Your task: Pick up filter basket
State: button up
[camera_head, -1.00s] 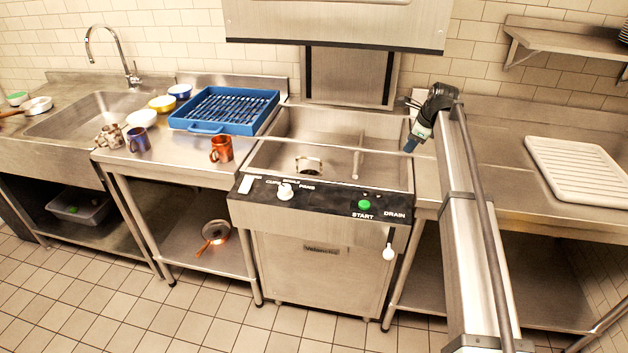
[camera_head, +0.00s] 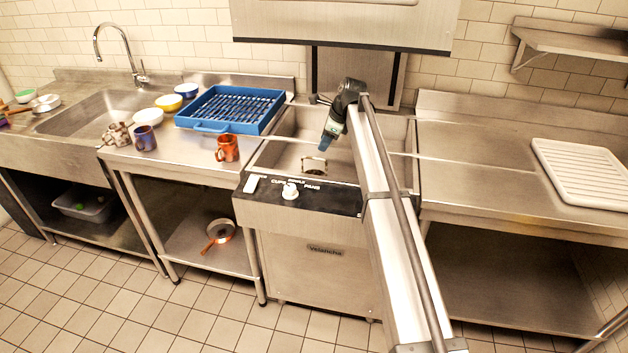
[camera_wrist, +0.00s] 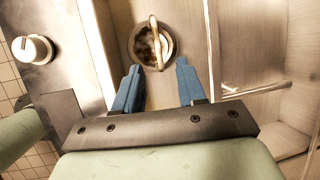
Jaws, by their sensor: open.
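The filter basket (camera_head: 314,165) sits low in the open basin of the dishwasher, towards its front. In the wrist view the filter basket (camera_wrist: 152,46) is a round metal cup with an upright handle across it and dark brownish matter inside. My gripper (camera_head: 325,147) hangs over the basin, above the basket and slightly to its right. In the wrist view my gripper (camera_wrist: 158,80) has its two blue fingers spread apart and empty, with the basket just beyond the fingertips. The fingers do not touch it.
The raised hood (camera_head: 345,25) is above the basin. The front panel (camera_head: 300,192) has a white knob (camera_head: 290,190). A blue rack (camera_head: 229,108), an orange mug (camera_head: 227,148) and several bowls stand on the left counter. A white ridged board (camera_head: 583,172) lies on the right counter, otherwise mostly clear.

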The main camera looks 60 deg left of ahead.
jog(key=shift+d+x, duration=0.1)
jog(key=shift+x, duration=2.3)
jog(key=shift+d+x, duration=0.15)
jog(key=shift+x, duration=2.3)
jog(key=shift+w, duration=0.1)
grip_shut()
